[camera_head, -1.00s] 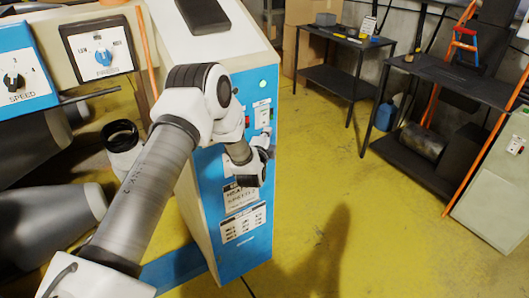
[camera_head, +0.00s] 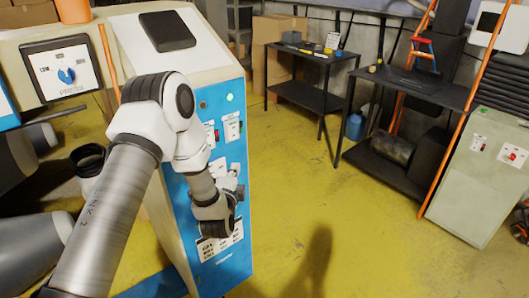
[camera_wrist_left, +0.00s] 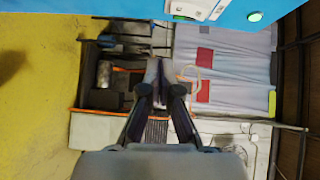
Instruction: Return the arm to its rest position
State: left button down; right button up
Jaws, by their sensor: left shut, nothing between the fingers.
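My left arm (camera_head: 112,200) reaches in from the lower left of the head view and bends down in front of the blue-fronted machine cabinet (camera_head: 222,262). Its wrist end (camera_head: 212,210) is in front of the cabinet's lower panel, and the fingers are hard to make out there. In the left wrist view my left gripper (camera_wrist_left: 160,80) points away from the camera. The blue panel (camera_wrist_left: 220,10) runs along the top of that view, apart from the fingers. My right gripper is in neither view.
A PRESS dial panel (camera_head: 62,70) and grey cylinders (camera_head: 35,245) are at the left. Two black tables (camera_head: 310,95) (camera_head: 430,90) stand at the back, with a blue jug (camera_head: 354,126) between them. A grey-green cabinet (camera_head: 475,180) is at the right. The yellow floor (camera_head: 330,200) between is clear.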

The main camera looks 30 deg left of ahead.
pick_arm(q)
jog(key=s+d+f+g+h, duration=0.35)
jog(key=s+d+f, duration=0.25)
jog(key=s+f, duration=0.3)
jog(key=s+d+f+g+h, duration=0.2)
jog(key=s+d+f+g, duration=0.3)
jog(key=f, duration=0.7)
jog(key=s+d+f+n+g, duration=0.1)
jog(key=s+n+g, duration=0.1)
jog(key=s+n, duration=0.2)
jog(key=s+d+f+n+g, duration=0.2)
jog(key=s+n, duration=0.3)
jog(key=s, duration=0.6)
jog(key=s+d+f+n+g+h, duration=0.1)
jog(key=s+d+f+n+g, duration=0.1)
jog(key=s, duration=0.6)
jog(key=shift+n+g, duration=0.85)
jog(key=shift+n, duration=0.35)
